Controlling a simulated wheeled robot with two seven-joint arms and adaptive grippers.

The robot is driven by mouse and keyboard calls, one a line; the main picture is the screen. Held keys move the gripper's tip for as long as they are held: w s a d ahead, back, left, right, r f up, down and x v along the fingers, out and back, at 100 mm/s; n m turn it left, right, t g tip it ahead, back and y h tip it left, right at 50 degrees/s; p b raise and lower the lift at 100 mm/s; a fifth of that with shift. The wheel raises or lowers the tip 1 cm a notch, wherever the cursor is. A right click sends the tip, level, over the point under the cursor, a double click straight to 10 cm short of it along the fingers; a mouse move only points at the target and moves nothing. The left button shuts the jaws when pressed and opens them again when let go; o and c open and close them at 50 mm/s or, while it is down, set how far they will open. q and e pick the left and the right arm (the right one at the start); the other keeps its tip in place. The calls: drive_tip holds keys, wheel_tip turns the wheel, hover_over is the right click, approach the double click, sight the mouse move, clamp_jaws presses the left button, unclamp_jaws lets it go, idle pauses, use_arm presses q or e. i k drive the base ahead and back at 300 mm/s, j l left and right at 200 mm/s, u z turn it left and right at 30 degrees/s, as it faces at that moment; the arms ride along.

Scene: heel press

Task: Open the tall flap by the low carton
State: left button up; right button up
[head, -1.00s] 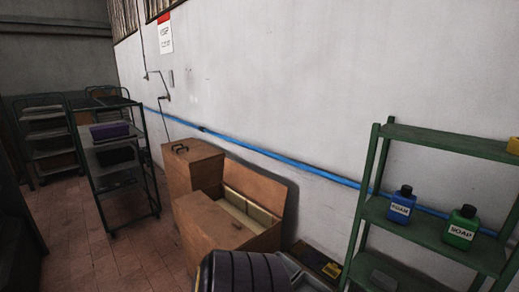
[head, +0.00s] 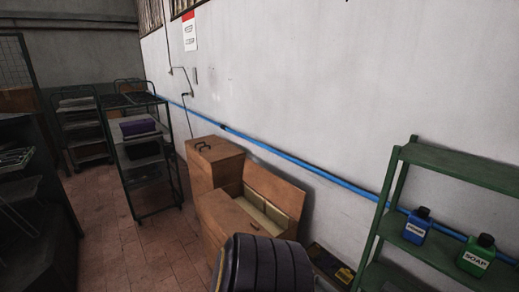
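A tall brown box (head: 214,170) stands by the white wall, its flat top flap (head: 212,150) lying shut. A dark handle (head: 203,146) sits on that flap. The low carton (head: 228,222) stands in front of it, to its right in the picture. Its back panel stands up on the wall side, and pale contents (head: 262,214) show inside. A dark ribbed shape at the bottom of the head view hides part of the low carton's front. I cannot tell what that shape is. Neither of my grippers shows.
A wheeled rack (head: 150,160) with a purple bin (head: 138,127) stands left of the boxes. A green shelf (head: 445,235) with a blue bottle (head: 417,226) and a green bottle (head: 476,255) stands at right. Tiled floor (head: 120,250) is open at left.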

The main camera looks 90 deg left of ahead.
sight(222, 151)
drive_tip(key=j+u, duration=0.3)
drive_tip(key=u, duration=0.15)
drive_tip(key=j+u, duration=0.65)
drive_tip(key=u, duration=0.25)
drive_tip(key=i+j+u, duration=0.15)
drive_tip(key=u, duration=0.3)
drive_tip(key=i+j+u, duration=0.15)
drive_tip(key=j+u, duration=0.15)
drive_tip(key=u, duration=0.15)
drive_tip(key=i+j+u, duration=0.15)
drive_tip(key=u, duration=0.3)
drive_tip(key=i+j+u, duration=0.1)
drive_tip(key=i+u, duration=0.15)
drive_tip(key=u, duration=0.2)
